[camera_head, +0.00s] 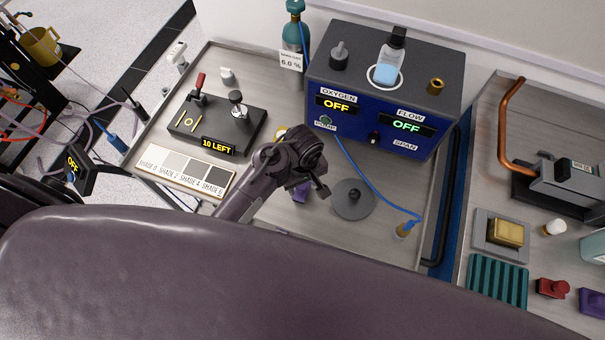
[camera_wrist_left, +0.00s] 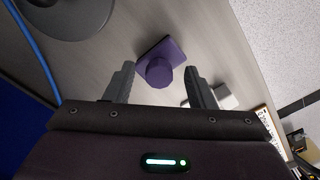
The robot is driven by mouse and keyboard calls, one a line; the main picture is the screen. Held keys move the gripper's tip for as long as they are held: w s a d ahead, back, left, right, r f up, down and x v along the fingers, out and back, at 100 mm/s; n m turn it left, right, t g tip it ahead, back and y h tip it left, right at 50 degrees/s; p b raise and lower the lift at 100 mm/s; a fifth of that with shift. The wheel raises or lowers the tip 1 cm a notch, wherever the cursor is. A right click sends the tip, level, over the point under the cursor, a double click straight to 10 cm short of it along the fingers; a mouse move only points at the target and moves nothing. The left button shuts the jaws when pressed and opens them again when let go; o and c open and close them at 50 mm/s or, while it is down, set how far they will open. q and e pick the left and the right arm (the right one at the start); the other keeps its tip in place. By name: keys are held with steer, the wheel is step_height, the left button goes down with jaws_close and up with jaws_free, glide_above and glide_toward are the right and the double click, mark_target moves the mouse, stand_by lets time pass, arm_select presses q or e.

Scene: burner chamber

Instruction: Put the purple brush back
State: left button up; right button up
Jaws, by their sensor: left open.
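A purple block with a round purple knob, which I take to be the purple brush (camera_wrist_left: 171,50), lies on the metal table between the two fingers of my left gripper (camera_wrist_left: 160,68) in the left wrist view. The fingers are apart, one on each side of the knob, and I see no contact. In the head view only a small part of the purple brush (camera_head: 301,193) shows beneath my left gripper (camera_head: 322,188). A similar purple piece (camera_head: 592,302) sits at the right edge, partly cut off. My right gripper is not in view.
A grey disc (camera_head: 352,199) and a blue tube (camera_head: 365,178) lie right of the gripper. The blue burner box (camera_head: 375,122) stands behind. A shade card (camera_head: 185,170) lies to the left. On the right table are a teal ribbed rack (camera_head: 497,281) and a red piece (camera_head: 553,288).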

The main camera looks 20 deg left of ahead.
mark_target(303, 187)
arm_select(q)
step_height(303, 187, up, 11)
steer(key=b, duration=0.2)
steer(key=shift+r+b, duration=0.15)
steer(key=shift+b, duration=0.25)
